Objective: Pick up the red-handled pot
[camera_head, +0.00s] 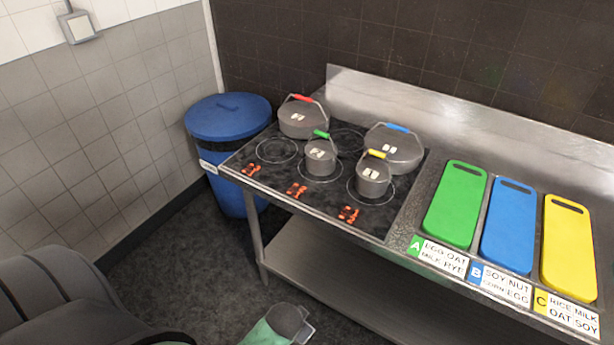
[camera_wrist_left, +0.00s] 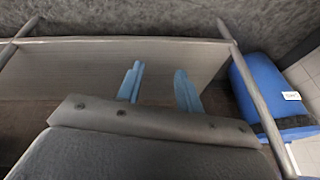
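The red-handled pot (camera_head: 300,124) is a lidded grey metal pot. It stands upright at the back left of the black cooktop (camera_head: 238,164) in the head view, with its red grip raised above the lid. My left gripper (camera_wrist_left: 158,78) shows in the left wrist view with two blue fingers apart and nothing between them. It is away from the pot, and the pot is not in the wrist view. In the head view I cannot make out the left fingers. My right gripper is not in view.
Green-handled (camera_head: 321,160), yellow-handled (camera_head: 371,184) and blue-handled (camera_head: 398,156) pots share the cooktop. Green (camera_head: 455,205), blue (camera_head: 508,225) and yellow (camera_head: 567,248) boards lie to the right. A blue bin (camera_head: 228,121) stands left of the counter. A lower shelf (camera_head: 320,270) runs under the counter.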

